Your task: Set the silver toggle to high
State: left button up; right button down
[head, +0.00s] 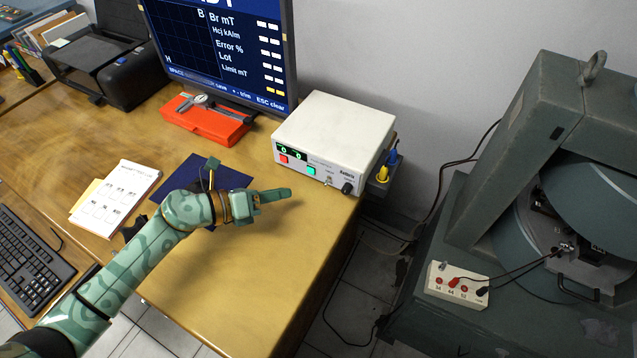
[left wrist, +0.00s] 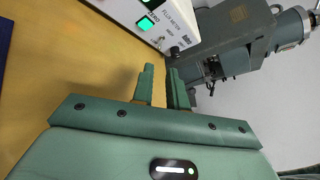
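The silver toggle (head: 329,180) is a small lever on the lower front panel of a white meter box (head: 335,130). It also shows in the left wrist view (left wrist: 160,41), beside a dark knob; whether it is up or down is too small to tell. My left gripper (head: 290,192) is over the table just in front of the meter, apart from the toggle. In the left wrist view its two green fingers (left wrist: 160,70) point toward the panel with a narrow empty gap between them. My right gripper is not in view.
The panel also has a red button (head: 283,158), a green button (head: 311,171) and a black knob (head: 347,188). A monitor (head: 225,50), red case with caliper (head: 205,120) and blue mat (head: 225,175) are nearby. The table's right edge is close; a large green magnet (head: 520,150) stands beyond.

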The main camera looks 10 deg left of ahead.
aim_at(327, 182)
pick_arm(q)
jog(key=b+x, duration=0.2)
jog(key=x, duration=0.7)
jog(key=shift+f, duration=0.15)
jog(key=shift+w+d, duration=0.35)
jog(key=shift+d, duration=0.15)
grip_shut()
